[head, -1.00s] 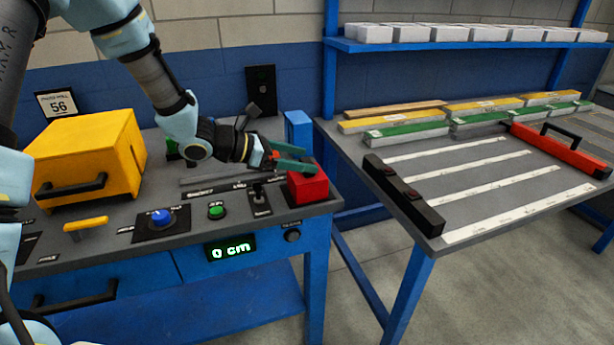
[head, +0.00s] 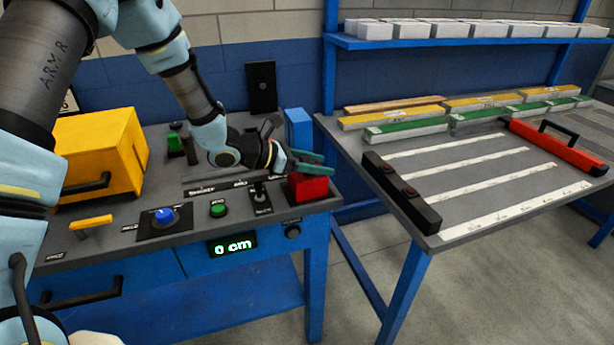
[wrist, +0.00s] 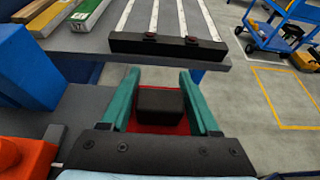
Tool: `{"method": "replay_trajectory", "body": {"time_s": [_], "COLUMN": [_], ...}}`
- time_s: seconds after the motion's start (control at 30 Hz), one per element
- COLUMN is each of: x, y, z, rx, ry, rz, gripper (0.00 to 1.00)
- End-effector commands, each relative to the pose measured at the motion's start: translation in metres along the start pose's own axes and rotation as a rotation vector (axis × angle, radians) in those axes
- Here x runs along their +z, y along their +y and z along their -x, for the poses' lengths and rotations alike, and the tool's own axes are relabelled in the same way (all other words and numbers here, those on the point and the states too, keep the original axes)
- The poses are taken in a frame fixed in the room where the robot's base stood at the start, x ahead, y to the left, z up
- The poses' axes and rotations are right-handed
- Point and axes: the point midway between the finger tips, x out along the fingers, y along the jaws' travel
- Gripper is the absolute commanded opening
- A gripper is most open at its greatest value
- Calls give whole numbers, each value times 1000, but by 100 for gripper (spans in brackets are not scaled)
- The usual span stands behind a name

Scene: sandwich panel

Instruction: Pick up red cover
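The red cover (head: 308,188) is a red block at the front right corner of the grey panel top. In the wrist view the red cover (wrist: 155,129) lies between the two teal fingers, with a dark block-shaped part (wrist: 160,104) in its middle. My gripper (head: 321,163) is open, its teal fingers at and just above the cover's top in the head view. The wrist view shows my gripper (wrist: 158,76) with a finger on each side of the cover. I cannot tell whether the fingers touch it. The cover's back is partly hidden.
A black lever (head: 258,193) and a green button (head: 217,209) stand left of the cover. A blue block (head: 299,128) stands behind it. A yellow box (head: 98,155) is at the left. A separate table (head: 450,185) with a black bar (head: 400,192) is at the right.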

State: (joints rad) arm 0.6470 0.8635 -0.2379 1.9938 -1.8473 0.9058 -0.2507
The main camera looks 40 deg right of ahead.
Motion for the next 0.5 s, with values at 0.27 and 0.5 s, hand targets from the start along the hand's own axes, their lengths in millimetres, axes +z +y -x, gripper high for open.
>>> {"method": "replay_trajectory", "body": {"time_s": [0.27,0.5], "x": [0,0], "y": [0,0], "z": [0,0], "rx": [0,0], "ry": [0,0], "rz": [0,0], "gripper": [29,2]}}
